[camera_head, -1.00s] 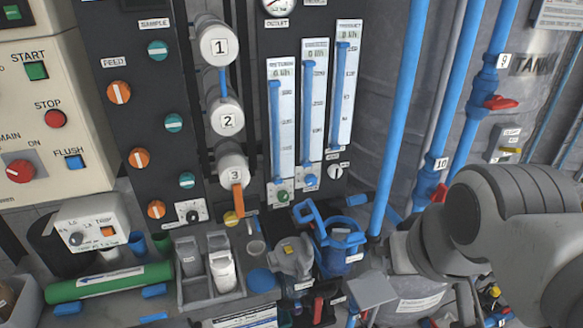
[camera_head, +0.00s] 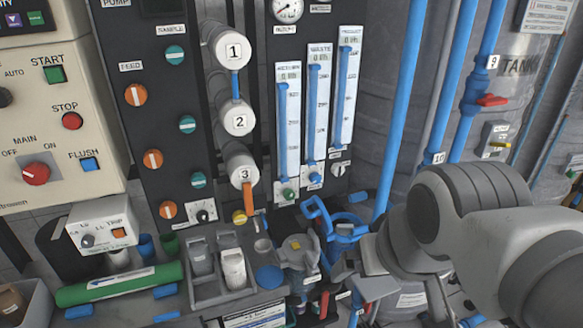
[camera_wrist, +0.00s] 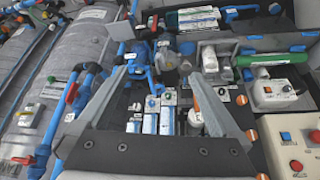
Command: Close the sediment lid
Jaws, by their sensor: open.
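I cannot read any label that names the sediment lid. A grey round housing top with a yellow knob (camera_head: 296,246) stands on the bench right of the cartridge tray. The same area shows between my fingers in the wrist view, with the grey housing (camera_wrist: 166,58) near the middle. My gripper (camera_wrist: 170,68) is open, its two grey fingers spread with nothing held. In the head view my gripper (camera_head: 345,266) is just right of the grey housing; contact is unclear.
A grey tray (camera_head: 222,292) holds two cartridges. A blue round cap (camera_head: 269,277) lies beside it. A green cylinder (camera_head: 120,284) lies at left. Three flow meters (camera_head: 316,110) and numbered white cylinders (camera_head: 238,119) stand on the panel behind. Vertical blue pipes (camera_head: 400,120) rise at right.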

